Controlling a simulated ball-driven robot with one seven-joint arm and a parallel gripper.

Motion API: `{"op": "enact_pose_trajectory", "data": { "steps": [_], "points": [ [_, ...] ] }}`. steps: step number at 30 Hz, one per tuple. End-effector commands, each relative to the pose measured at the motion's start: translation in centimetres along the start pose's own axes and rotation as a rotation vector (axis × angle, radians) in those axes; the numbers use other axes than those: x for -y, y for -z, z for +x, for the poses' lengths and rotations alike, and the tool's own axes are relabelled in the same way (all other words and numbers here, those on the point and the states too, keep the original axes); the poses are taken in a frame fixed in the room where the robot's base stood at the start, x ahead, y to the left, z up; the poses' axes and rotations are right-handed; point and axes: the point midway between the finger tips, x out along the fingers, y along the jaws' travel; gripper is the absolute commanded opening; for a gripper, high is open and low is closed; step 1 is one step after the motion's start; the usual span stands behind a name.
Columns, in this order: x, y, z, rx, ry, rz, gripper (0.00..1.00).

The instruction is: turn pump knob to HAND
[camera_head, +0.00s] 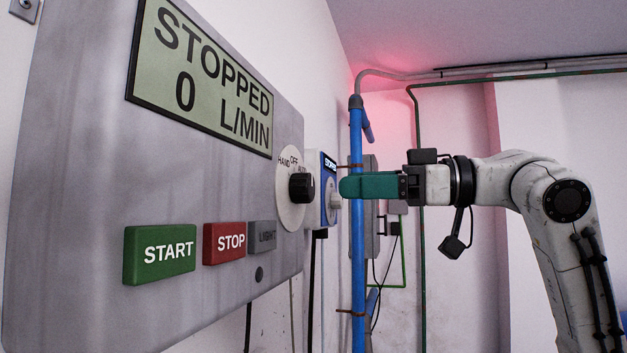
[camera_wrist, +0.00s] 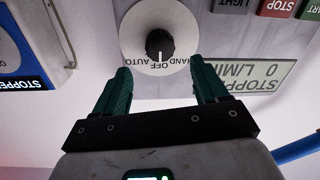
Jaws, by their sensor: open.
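The pump knob (camera_head: 301,187) is black and sits on a pale round dial (camera_head: 287,212) marked HAND, OFF and AUTO, on the grey panel's right side. In the wrist view the knob (camera_wrist: 157,43) appears upside down, and its white mark points toward OFF. My gripper (camera_head: 343,187) has green fingers and points left toward the panel, short of the knob. In the wrist view my gripper (camera_wrist: 161,72) is open and empty. Its fingertips stand to either side of the knob's line, apart from it.
The panel has a display (camera_head: 203,75) reading STOPPED 0 L/MIN, with START (camera_head: 160,254), STOP (camera_head: 224,243) and LIGHT (camera_head: 262,236) buttons below. A blue-fronted box with a light knob (camera_head: 335,201) is beyond the panel.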

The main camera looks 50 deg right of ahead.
Motion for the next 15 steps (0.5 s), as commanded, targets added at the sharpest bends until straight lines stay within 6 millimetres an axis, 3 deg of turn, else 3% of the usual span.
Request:
{"op": "enact_pose_trajectory", "data": {
  "steps": [6,15],
  "points": [
    [0.1,0.2,4.0,0.002,0.003,-0.001,0.73],
    [0.0,0.1,6.5,0.000,-0.001,-0.001,0.73]
  ]
}}
